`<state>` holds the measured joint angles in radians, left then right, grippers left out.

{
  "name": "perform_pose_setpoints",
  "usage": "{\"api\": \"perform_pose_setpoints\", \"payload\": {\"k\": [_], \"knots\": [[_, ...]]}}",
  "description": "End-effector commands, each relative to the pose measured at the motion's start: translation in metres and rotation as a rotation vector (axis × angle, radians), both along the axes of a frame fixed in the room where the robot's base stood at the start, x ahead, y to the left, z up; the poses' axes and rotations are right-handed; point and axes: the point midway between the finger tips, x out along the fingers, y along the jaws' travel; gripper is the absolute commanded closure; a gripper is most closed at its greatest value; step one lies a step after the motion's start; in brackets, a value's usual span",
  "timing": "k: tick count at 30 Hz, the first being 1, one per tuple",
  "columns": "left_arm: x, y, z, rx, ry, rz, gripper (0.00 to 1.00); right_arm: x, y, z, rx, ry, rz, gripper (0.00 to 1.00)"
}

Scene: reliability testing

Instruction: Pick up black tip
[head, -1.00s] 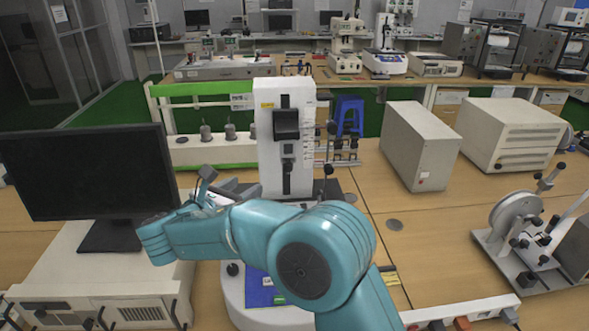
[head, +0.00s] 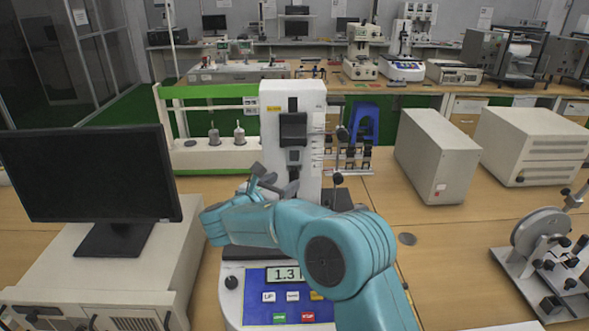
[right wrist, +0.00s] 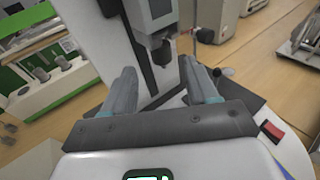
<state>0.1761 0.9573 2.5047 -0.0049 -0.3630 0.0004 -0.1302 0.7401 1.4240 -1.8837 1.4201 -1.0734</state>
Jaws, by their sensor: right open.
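The black tip (right wrist: 163,50) hangs at the lower end of the grey head of a white upright tester (head: 309,140). In the right wrist view it sits ahead of and between the two grey fingers. My right gripper (right wrist: 158,68) is open and empty, with a wide gap between its fingers. In the head view the right gripper (head: 270,180) is in front of the tester's column, and the arm and gripper hide part of the tester's lower half. I cannot tell the black tip apart in the head view. My left gripper is not in view.
A monitor (head: 88,178) stands on a pale case at the left. The tester's blue panel (head: 285,296) is below my arm. Grey boxes (head: 437,155) and a wheeled device (head: 541,240) stand at the right. A white and green unit (head: 213,150) is behind. Some bare table shows right of the tester.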

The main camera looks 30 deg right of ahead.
Motion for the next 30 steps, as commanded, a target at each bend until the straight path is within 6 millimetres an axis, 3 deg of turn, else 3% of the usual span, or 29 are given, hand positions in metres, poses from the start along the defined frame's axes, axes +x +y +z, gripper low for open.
{"api": "perform_pose_setpoints", "payload": {"k": [12, 20, 26, 30], "knots": [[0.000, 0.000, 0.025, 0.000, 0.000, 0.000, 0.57, 0.020, -0.052, -0.003, 0.000, 0.002, -0.002, 0.42], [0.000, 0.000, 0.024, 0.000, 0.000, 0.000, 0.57, 0.022, -0.056, -0.005, 0.000, 0.001, 0.000, 0.42], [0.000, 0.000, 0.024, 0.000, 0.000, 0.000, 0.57, 0.022, -0.055, -0.005, 0.000, 0.001, 0.000, 0.97], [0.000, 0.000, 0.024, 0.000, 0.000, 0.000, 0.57, 0.022, -0.055, -0.005, 0.000, 0.000, 0.000, 0.97]]}}
